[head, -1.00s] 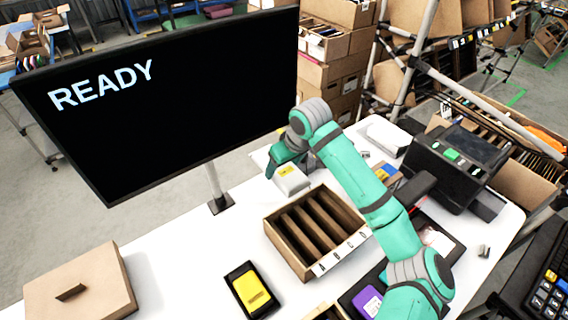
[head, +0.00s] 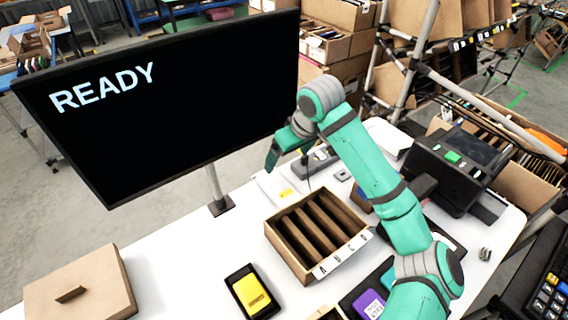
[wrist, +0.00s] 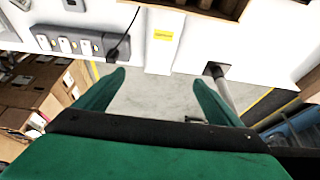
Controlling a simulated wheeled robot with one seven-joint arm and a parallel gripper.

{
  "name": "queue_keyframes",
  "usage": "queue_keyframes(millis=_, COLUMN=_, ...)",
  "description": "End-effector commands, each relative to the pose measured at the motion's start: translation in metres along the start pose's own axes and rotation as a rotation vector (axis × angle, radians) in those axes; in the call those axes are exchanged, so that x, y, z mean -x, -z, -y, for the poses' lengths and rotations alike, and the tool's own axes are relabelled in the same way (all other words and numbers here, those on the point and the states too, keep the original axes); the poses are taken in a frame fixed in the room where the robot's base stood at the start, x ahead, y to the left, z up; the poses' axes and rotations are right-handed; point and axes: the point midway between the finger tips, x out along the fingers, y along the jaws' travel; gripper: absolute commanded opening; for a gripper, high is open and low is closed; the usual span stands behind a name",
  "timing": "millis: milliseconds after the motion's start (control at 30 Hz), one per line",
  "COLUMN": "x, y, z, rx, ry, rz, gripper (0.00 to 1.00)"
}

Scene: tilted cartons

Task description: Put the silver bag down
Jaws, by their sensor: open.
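A pale, silvery-white flat packet with a yellow label, which looks like the silver bag (head: 271,186), lies at the far edge of the white table behind the slotted carton. It also shows in the wrist view (wrist: 163,54), its lower end at the table edge; I cannot tell whether it overhangs. My gripper (head: 287,158) is above and behind it. In the wrist view my gripper (wrist: 158,77) has its two fingers wide apart, with only floor between them. Nothing is held.
A slotted carton (head: 287,263) stands in front of the bag. A power strip (wrist: 78,42) with a black plug lies beside it. A monitor (head: 170,110) stands at left. A black tray with a yellow packet (head: 252,294) lies at front. The table's left middle is clear.

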Motion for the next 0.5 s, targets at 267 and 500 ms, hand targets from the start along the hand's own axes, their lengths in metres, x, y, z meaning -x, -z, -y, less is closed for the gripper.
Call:
queue_keyframes(millis=267, x=0.046, y=0.002, z=0.002, rx=0.004, ry=0.001, rz=0.0, gripper=0.88)
queue_keyframes(millis=500, x=0.06, y=0.002, z=0.002, rx=0.004, ry=0.001, rz=0.001, gripper=0.88)
